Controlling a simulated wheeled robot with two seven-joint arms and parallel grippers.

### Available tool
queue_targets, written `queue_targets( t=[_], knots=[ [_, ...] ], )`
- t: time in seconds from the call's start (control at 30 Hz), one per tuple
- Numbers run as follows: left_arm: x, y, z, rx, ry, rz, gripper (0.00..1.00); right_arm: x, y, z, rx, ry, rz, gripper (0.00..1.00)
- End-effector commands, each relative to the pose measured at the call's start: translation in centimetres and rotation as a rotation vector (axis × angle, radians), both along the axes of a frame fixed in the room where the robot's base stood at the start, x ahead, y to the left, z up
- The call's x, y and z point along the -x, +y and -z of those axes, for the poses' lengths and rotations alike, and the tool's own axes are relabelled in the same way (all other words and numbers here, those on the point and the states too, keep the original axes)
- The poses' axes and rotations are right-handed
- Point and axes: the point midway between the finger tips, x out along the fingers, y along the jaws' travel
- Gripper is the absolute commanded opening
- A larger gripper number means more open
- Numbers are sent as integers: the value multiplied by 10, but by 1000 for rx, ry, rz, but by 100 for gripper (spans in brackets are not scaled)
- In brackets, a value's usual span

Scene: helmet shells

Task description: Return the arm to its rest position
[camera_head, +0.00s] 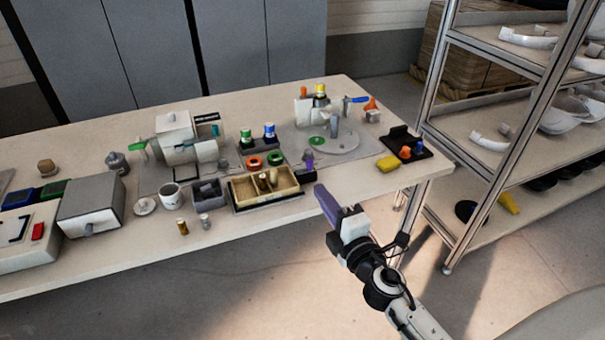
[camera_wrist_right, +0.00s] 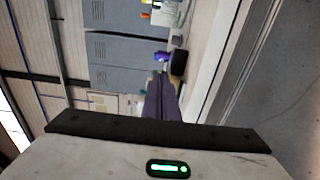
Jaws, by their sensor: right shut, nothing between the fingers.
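My right gripper (camera_head: 327,203) is at the table's front edge in the head view, to the right of the wooden compartment tray (camera_head: 287,193). Its purple fingers are together, with nothing seen between them. In the wrist view the shut fingers (camera_wrist_right: 160,97) show in the middle, pointing toward the table's end and the grey cabinets. My right arm (camera_head: 385,290) comes in from the lower right, over the floor in front of the table. My left gripper is in neither view.
A metal shelf rack (camera_head: 490,145) with white helmet shells stands at the right. The floor before the table is free.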

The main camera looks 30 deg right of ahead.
Motion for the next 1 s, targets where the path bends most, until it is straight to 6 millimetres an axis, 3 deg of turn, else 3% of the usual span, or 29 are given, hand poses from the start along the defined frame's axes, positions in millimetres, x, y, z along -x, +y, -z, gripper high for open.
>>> queue_targets(
  t=[0.23,0.37,0.57,0.7,0.83,1.0],
  knots=[
    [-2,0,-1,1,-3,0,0,4,1,7,-36,14,2,0],
    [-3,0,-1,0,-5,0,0,26,8,41,-228,89,19,0],
    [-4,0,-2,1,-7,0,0,102,40,135,-768,338,128,0],
    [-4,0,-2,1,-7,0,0,165,76,188,-1121,525,240,0],
    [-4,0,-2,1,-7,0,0,211,105,215,-1347,655,331,0],
    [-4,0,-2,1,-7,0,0,238,124,226,-1478,731,389,0]
  ],
)
